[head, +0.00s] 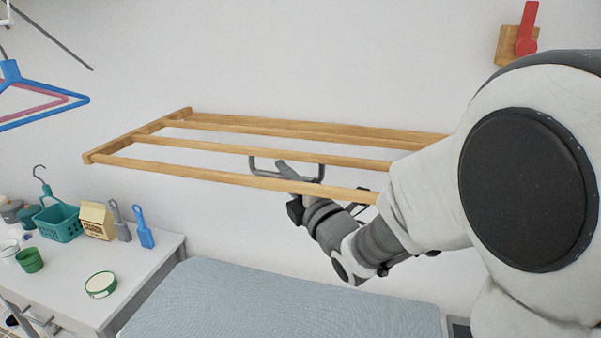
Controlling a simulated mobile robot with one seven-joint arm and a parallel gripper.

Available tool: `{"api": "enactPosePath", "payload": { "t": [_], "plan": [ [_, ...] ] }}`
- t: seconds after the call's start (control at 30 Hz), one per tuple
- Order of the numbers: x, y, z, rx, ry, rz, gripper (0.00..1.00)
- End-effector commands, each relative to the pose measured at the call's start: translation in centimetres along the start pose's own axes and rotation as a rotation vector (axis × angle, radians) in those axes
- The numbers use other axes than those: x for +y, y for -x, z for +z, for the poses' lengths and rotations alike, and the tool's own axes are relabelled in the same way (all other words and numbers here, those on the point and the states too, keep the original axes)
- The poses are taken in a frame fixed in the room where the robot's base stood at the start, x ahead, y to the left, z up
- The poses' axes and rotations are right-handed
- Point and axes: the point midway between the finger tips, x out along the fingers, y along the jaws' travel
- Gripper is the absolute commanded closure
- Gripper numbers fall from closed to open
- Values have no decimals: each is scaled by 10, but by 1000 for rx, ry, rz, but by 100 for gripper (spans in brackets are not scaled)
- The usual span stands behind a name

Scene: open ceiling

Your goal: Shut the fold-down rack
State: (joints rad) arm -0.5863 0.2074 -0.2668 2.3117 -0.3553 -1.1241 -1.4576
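The fold-down rack (142,133) is a wooden frame with several long slats. It stands out from the wall, roughly level, in the upper middle of the head view. A grey U-shaped handle (287,178) shows at the rack's front, partly behind the front slat. My gripper (284,172) is at the handle, its end partly hidden by the front slat and my arm. I cannot tell whether its fingers are open or closed on the handle. My arm covers the rack's right end.
A padded blue-grey board (260,303) lies below the rack.

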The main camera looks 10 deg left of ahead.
Motion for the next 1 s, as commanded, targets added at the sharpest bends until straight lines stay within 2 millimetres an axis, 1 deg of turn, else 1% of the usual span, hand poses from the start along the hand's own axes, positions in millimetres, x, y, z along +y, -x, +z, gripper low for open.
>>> {"api": "enactPosePath", "payload": {
  "t": [0.03, 0.1, 1.0],
  "plan": [
    [0, 0, 0, 0, 0, 0, 89],
    [0, 0, 0, 0, 0, 0, 100],
    [0, 0, 0, 0, 0, 1, 100]
  ]
}}
